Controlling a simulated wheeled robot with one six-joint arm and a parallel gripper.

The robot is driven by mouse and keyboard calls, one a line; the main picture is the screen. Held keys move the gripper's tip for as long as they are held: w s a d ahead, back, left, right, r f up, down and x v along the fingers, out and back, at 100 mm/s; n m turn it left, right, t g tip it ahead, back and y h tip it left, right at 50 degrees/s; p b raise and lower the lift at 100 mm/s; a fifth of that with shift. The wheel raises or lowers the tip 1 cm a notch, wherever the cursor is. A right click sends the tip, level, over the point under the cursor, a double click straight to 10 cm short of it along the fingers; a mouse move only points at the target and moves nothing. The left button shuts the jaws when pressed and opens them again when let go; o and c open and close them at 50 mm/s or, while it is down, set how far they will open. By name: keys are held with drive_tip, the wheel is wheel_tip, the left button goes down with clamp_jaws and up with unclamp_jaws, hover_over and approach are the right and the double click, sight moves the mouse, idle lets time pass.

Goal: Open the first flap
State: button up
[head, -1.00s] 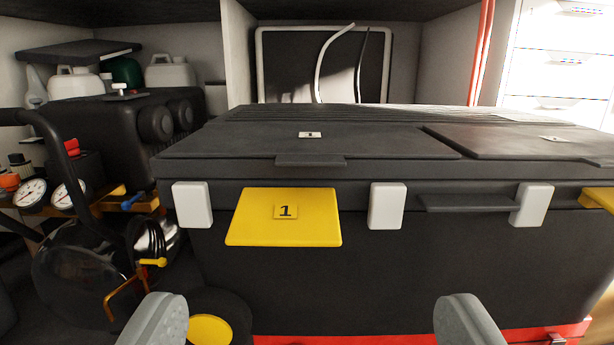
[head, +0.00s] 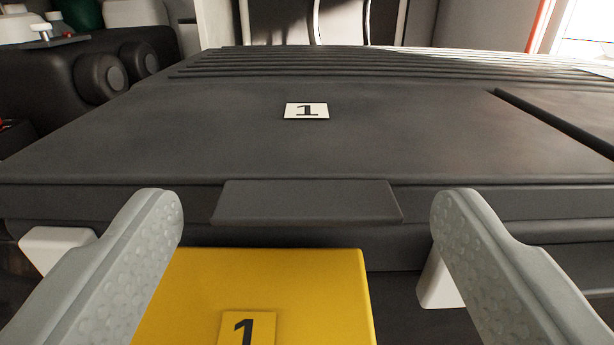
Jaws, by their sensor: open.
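The first flap (head: 250,145) is a dark grey lid panel on top of the black box, with a white label "1" (head: 306,111). It lies flat and closed. A tab-like handle (head: 306,202) sticks out from its front edge. My gripper (head: 306,215) is open and empty, its two grey fingers spread wide on either side of the tab. The fingers look apart from the tab. A yellow plate marked 1 (head: 290,285) shows below the tab on the box's front.
A second dark panel (head: 585,125) lies to the right, past a gap. White latches (head: 58,245) sit on the box front, partly behind my fingers. A ribbed strip (head: 380,63) runs along the back of the lid. Black equipment (head: 95,75) stands at the back left.

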drive_tip(key=shift+w, duration=0.25)
drive_tip(key=c, duration=1.4)
drive_tip(key=shift+r, duration=0.15)
